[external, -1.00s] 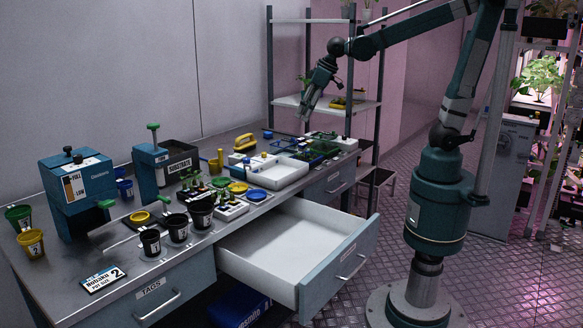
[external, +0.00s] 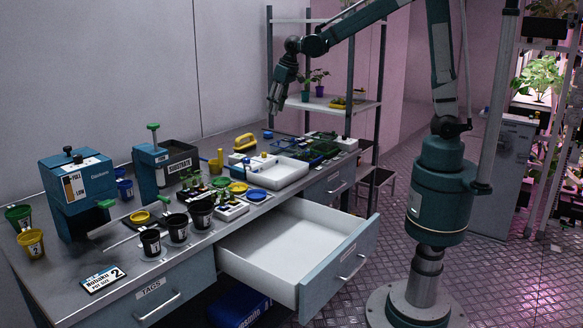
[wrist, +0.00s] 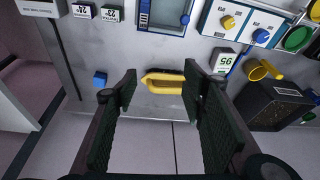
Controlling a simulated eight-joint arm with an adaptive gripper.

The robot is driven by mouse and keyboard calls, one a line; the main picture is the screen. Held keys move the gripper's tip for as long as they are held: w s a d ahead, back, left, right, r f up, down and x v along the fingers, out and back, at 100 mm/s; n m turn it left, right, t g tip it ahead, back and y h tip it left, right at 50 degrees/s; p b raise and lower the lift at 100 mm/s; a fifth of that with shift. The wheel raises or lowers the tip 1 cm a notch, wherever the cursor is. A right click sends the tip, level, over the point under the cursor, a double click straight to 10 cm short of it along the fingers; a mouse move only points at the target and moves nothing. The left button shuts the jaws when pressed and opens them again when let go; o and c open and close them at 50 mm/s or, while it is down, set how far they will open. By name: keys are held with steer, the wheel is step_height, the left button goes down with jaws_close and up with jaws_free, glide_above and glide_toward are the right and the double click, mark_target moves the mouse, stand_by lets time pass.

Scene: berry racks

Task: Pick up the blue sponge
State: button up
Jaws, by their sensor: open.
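The blue sponge is a small blue block (external: 268,134) on the far part of the bench, close to the back wall. It also shows in the wrist view as a blue block (wrist: 100,79), left of my left finger and outside the gap. My gripper (external: 273,107) hangs above the bench, over the area of the block and clear of the surface. In the wrist view my gripper (wrist: 160,74) is open and empty, its fingers wide apart. A yellow-handled tool (wrist: 164,84) lies on the bench below and lines up with the gap between the fingers.
The yellow tool (external: 244,143) lies left of the blue block. A white tray (external: 277,178), small pots (external: 150,242) and a dark bin (external: 181,158) stand along the bench. An open drawer (external: 297,240) juts out in front. A shelf rack (external: 352,105) stands behind.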

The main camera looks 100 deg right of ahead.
steer(key=w+d+f+m+g+p, duration=0.1)
steer(key=d+f+p, duration=0.1)
steer(key=d, duration=0.5)
steer(key=w+d+f+m+p, duration=0.1)
steer(key=w+d+f, duration=0.15)
steer(key=d, duration=0.35)
steer(key=m+g+p, duration=0.1)
steer(key=m+p, duration=0.1)
steer(key=p, duration=0.1)
glide_above(268, 132)
steer(key=shift+y, duration=0.3)
steer(key=f, duration=0.8)
steer(key=shift+s+a, duration=0.3)
steer(key=shift+a, duration=0.05)
steer(key=shift+d, duration=0.1)
steer(key=shift+f, duration=0.1)
steer(key=shift+d+f, duration=0.1)
steer(key=shift+f, duration=1.15)
steer(key=shift+w+f, duration=0.1)
steer(key=shift+w+d+f, duration=0.1)
steer(key=shift+w+f, duration=0.05)
steer(key=shift+f, duration=1.1)
steer(key=shift+w+f, duration=0.1)
steer(key=shift+f, duration=1.15)
